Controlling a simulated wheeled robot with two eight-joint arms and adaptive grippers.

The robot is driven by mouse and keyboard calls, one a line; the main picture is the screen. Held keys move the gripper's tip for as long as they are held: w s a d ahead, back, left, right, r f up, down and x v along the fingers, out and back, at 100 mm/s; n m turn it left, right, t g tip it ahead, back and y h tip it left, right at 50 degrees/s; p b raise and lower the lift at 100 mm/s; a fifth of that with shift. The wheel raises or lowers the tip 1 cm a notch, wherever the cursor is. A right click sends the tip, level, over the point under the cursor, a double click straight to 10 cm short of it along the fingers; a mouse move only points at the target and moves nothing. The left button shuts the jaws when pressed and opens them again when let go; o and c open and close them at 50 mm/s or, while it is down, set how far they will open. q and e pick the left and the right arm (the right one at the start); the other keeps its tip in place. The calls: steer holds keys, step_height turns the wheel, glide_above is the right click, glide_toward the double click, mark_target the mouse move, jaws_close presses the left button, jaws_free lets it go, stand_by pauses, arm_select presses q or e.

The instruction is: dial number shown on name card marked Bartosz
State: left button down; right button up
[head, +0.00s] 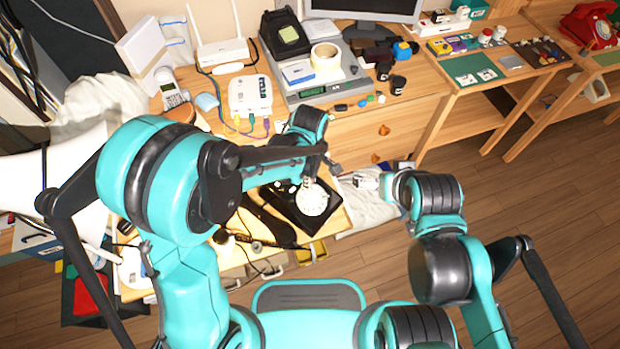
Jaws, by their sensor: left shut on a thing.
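A black dial phone (288,208) with a white round dial (312,199) sits on a low wooden table. A long black piece, apparently its handset (268,226), lies to its left. My left gripper (309,181) reaches down to the top edge of the dial and is shut on it, as far as this view shows; the fingertips are small and partly hidden by the wrist. No card marked Bartosz can be read from here.
A red phone (594,28) stands on a table at the far right. A white cordless phone (171,92) stands at the back left. The wooden desk (350,133) holds a router (222,52), a scale and small items. My left arm covers part of the table.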

arm_select(q)
steer(key=shift+w+d+f, duration=0.15)
steer(key=shift+d, duration=0.55)
steer(key=shift+d+f+b, duration=0.25)
steer(key=shift+d+b, duration=0.2)
steer(key=shift+d, duration=0.05)
steer(key=shift+s+d+f, duration=0.25)
steer(key=shift+s+d, duration=0.15)
steer(key=shift+d, duration=0.1)
stand_by(0.4)
